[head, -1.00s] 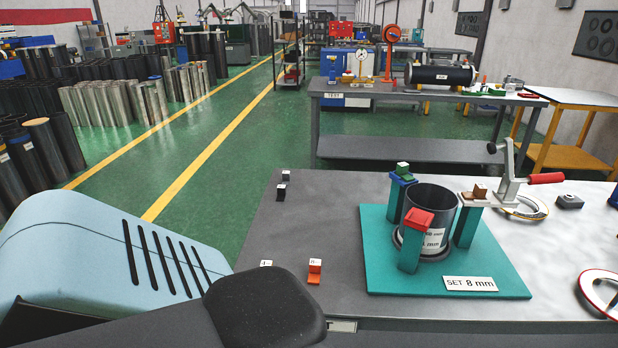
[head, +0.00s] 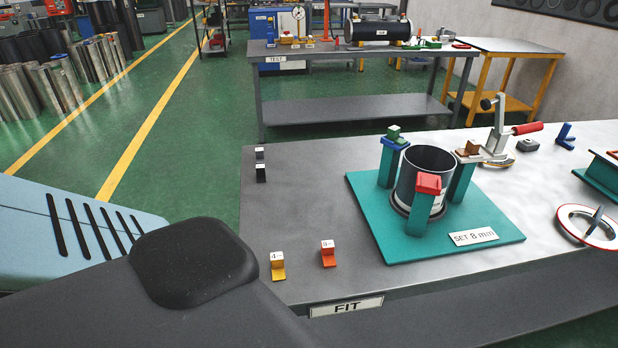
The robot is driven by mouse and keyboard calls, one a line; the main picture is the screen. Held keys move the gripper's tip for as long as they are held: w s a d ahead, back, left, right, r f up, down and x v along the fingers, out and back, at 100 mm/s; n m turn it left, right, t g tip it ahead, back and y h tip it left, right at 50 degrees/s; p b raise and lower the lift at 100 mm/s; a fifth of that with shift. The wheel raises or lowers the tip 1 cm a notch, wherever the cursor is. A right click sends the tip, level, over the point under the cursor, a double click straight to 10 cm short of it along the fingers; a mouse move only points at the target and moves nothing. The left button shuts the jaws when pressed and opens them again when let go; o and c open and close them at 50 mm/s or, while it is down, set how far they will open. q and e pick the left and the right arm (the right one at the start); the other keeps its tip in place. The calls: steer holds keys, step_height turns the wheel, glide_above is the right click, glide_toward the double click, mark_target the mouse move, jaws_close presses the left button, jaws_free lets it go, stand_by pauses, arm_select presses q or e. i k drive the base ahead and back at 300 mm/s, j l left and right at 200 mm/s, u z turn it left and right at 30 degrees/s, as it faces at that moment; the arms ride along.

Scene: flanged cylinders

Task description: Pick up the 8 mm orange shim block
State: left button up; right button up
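The orange shim block (head: 328,257) stands near the front left of the grey bench, with a white label on its upright part. The label looks like an 8 but is small. A yellow shim block (head: 278,269) with a label that looks like a 4 stands just left of it. The teal fixture (head: 470,215) to the right holds a dark flanged cylinder (head: 425,170) between posts and carries a "SET 8 mm" label (head: 473,237). Neither gripper shows; the dark and light-blue shapes at lower left seem to be my own arm.
Two small dark blocks with white labels (head: 260,165) stand at the bench's left edge. The bench front bears a FIT plate (head: 346,307). Bare bench surrounds the shim blocks.

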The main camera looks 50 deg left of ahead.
mark_target(327, 247)
steer(key=k+j, duration=0.15)
steer(key=j, duration=0.2)
steer(key=k+j, duration=0.1)
steer(key=j, duration=0.25)
steer(key=k+j, duration=0.15)
steer(key=j, duration=0.2)
steer(key=k+j, duration=0.1)
steer(key=j, duration=0.25)
